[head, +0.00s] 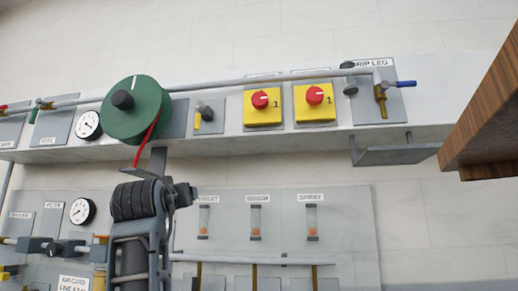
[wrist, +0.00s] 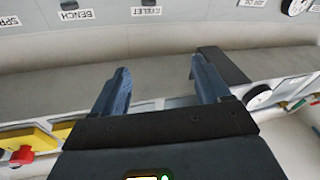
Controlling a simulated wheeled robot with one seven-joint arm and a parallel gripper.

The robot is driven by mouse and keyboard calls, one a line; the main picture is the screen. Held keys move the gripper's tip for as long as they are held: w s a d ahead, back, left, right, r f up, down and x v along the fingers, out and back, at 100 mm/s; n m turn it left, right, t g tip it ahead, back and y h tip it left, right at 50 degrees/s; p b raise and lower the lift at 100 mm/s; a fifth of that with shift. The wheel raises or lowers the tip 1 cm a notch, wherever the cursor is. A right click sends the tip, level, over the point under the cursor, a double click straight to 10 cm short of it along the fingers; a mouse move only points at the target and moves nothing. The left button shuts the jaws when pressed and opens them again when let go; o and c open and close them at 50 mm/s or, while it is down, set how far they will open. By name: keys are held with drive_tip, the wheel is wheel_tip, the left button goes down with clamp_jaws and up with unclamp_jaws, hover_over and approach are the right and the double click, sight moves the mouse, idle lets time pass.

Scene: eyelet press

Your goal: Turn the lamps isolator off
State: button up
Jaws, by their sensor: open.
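Two rotary isolators with red knobs on yellow plates sit side by side on the upper panel in the head view, the left one (head: 260,99) and the right one (head: 315,95). Each has a "1" at its right, and the white mark on each knob seems to point toward it. The pipe covers their name labels, so I cannot tell which is for the lamps. One red knob (wrist: 21,155) shows at the lower left of the wrist view. My gripper (wrist: 161,84) is open and empty, apart from the isolators; in the head view my arm is left of and below them.
A green handwheel (head: 138,110) with a red strip stands out left of the isolators. A long pipe (head: 230,83) runs above them. A grey bracket (head: 398,154) and a wooden block (head: 485,125) jut out at right. Several flow tubes (head: 255,220) are below.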

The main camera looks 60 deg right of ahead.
drive_tip(key=s+d+r+m+g+h, duration=0.1)
drive_tip(key=s+r+m+g, duration=0.1)
drive_tip(key=s+r, duration=0.35)
drive_tip(key=s+d+r+m+g, duration=0.1)
drive_tip(key=s+d+r+m, duration=0.1)
drive_tip(key=r, duration=0.7)
drive_tip(key=m+g+p, duration=0.1)
drive_tip(key=m+g, duration=0.2)
drive_tip(key=m, duration=0.1)
approach(259, 98)
drive_tip(key=d, duration=0.3)
drive_tip(key=x, duration=0.2)
drive_tip(key=p+x, duration=0.1)
drive_tip(key=x, duration=0.2)
drive_tip(key=w+p+x, duration=0.1)
drive_tip(key=x, duration=0.1)
drive_tip(key=shift+d, duration=0.1)
drive_tip(key=shift+c, duration=0.4)
drive_tip(key=c, duration=1)
drive_tip(key=shift+o, duration=0.2)
